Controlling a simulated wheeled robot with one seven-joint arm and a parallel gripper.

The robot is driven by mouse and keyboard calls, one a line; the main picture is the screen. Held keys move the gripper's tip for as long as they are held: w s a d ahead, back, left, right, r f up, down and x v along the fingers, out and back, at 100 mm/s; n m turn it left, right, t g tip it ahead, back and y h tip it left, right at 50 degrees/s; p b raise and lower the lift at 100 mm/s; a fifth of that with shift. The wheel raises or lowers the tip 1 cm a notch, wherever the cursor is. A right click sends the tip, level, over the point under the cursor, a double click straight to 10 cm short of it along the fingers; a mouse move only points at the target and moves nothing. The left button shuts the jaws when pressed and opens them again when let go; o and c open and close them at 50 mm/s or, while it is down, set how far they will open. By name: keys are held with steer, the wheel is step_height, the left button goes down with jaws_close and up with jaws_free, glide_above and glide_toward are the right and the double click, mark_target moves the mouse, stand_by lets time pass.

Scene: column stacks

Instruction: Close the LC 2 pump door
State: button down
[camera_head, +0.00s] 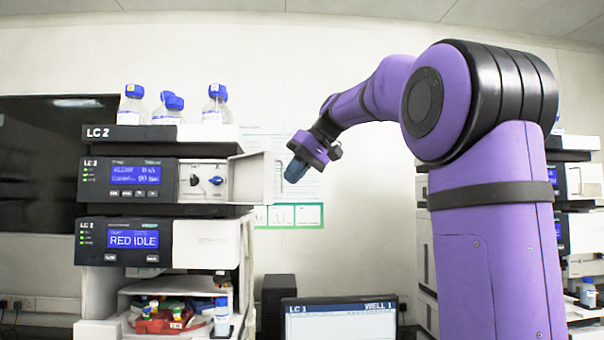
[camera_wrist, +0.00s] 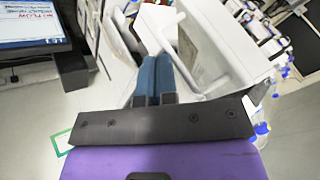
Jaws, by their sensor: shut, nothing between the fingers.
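The LC 2 stack stands at the left in the head view. Its pump module (camera_head: 128,180) has a blue display and an open front bay with a dark knob and a blue knob. The white pump door (camera_head: 250,178) stands swung open at the module's right side, sticking outward. My gripper (camera_head: 292,174) hangs just right of the door's free edge, tilted down, with a small gap in this view. In the wrist view my blue fingers (camera_wrist: 154,72) are together and empty, beside a white panel (camera_wrist: 208,65) that looks like the door. Contact cannot be told.
Blue-capped bottles (camera_head: 168,106) stand on top of the stack. A second LC 2 module (camera_head: 130,240) reading "RED IDLE" is below the pump. A monitor (camera_head: 338,318) stands low in the middle, and another stack (camera_head: 580,190) is at the right.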

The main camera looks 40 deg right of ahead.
mark_target(262, 170)
stand_by(0.4)
steer(key=a+m+h, duration=0.1)
steer(key=a+m, duration=0.1)
steer(key=a, duration=0.1)
steer(key=s+a+m+t+h, duration=0.1)
steer(key=a+m, duration=0.1)
steer(key=a, duration=0.1)
steer(key=s+a+m+t+h, duration=0.1)
steer(key=a+m, duration=0.1)
steer(key=a, duration=0.1)
steer(key=shift+a+m+h, duration=0.15)
steer(key=shift+m+h, duration=0.15)
steer(key=w+a+m+h, duration=0.5)
steer(key=w+a+m, duration=0.35)
steer(key=a, duration=0.45)
steer(key=w+m, duration=0.1)
steer(key=w, duration=0.2)
steer(key=w+a+m+g+h, duration=0.1)
steer(key=w, duration=0.3)
steer(key=w+m+g+h, duration=0.1)
steer(key=w, duration=0.3)
steer(key=shift+w+a+r+m, duration=0.1)
steer(key=shift+w+a+m, duration=0.1)
steer(key=shift+m, duration=0.15)
steer(key=shift+w+d+r, duration=0.1)
steer(key=shift+d, duration=0.05)
